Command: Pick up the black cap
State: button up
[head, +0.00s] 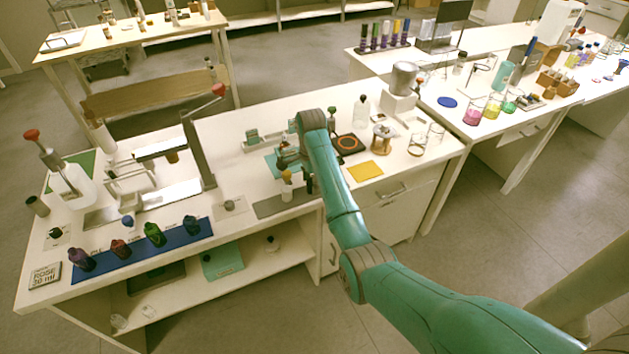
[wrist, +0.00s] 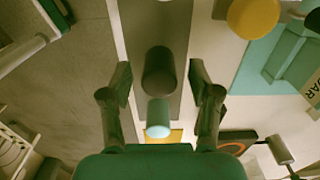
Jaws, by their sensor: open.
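In the wrist view a dark cylinder, which looks like the black cap (wrist: 158,70), is over the grey mat (wrist: 178,25). It lies between the two fingers of my open gripper (wrist: 159,78), with a visible gap on both sides. A pale rounded object (wrist: 158,118) shows just below it in that view. I cannot tell whether they are joined. In the head view my gripper (head: 297,170) is low over the bench near the grey mat (head: 277,205). My arm and fingers hide the cap there.
A bottle with an orange-yellow top (head: 286,178) stands close to my gripper, also seen in the wrist view (wrist: 253,16). A blue mat (head: 175,239) with several coloured bottles lies at left. A yellow sheet (head: 366,171) and a black-and-orange plate (head: 347,144) lie right.

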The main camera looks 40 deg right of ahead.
jog(key=shift+a+f, duration=0.1)
jog(key=shift+f, duration=0.55)
jog(key=c, duration=0.9)
jog(key=shift+o, duration=0.2)
